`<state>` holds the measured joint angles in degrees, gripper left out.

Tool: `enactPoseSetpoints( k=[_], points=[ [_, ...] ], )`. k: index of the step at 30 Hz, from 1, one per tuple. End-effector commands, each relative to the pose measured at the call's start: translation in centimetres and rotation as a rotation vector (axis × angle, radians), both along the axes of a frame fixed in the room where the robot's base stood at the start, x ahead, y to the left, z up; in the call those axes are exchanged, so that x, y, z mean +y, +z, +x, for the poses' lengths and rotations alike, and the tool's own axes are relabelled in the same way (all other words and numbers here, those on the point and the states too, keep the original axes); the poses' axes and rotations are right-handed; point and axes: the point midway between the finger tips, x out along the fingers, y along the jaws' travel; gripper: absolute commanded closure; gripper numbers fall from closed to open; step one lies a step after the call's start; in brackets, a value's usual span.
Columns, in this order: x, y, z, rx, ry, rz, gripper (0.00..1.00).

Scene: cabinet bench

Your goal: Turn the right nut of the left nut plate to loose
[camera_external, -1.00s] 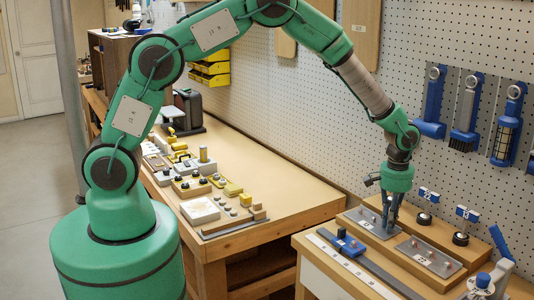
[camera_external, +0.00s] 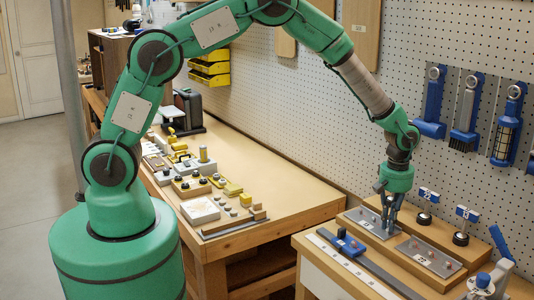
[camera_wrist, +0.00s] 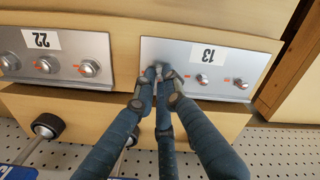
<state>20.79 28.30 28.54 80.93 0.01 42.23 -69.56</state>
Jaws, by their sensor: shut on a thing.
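The left nut plate (camera_external: 362,218) is a grey metal plate on the wooden bench; in the wrist view it is the plate labelled 13 (camera_wrist: 235,58), seen upside down. Two of its nuts show there, one in the middle (camera_wrist: 202,80) and one at the far end (camera_wrist: 240,83). My gripper (camera_external: 389,228) points down at the plate's right end. In the wrist view my gripper's fingertips (camera_wrist: 158,72) are shut around the right nut, at that plate's left end in this view. The fingers mostly hide this nut.
A second nut plate (camera_external: 430,256), labelled 22 (camera_wrist: 70,45) in the wrist view, lies close beside it to the right. Black knobs (camera_external: 460,239) stand behind the plates. A blue block (camera_external: 349,245) sits on a dark rail in front. A pegboard wall with hanging tools rises behind.

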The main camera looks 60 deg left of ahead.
Motion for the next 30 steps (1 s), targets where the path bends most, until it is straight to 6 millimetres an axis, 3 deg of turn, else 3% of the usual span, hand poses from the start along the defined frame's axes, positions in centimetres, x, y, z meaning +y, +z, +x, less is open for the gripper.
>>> enactPoseSetpoints(
  k=[7,9,11,23,30],
  points=[
    [-0.1,-0.1,-0.1,0.001,-0.001,0.0,1.0],
    [-0.1,-0.1,-0.1,0.001,-0.001,0.0,0.8],
    [-0.1,-0.1,-0.1,0.001,-0.001,0.0,0.71],
    [0.0,0.2,0.0,-0.001,-0.001,-0.001,0.71],
    [-0.1,1.7,0.1,-0.002,-0.001,-0.001,0.71]
  ],
)
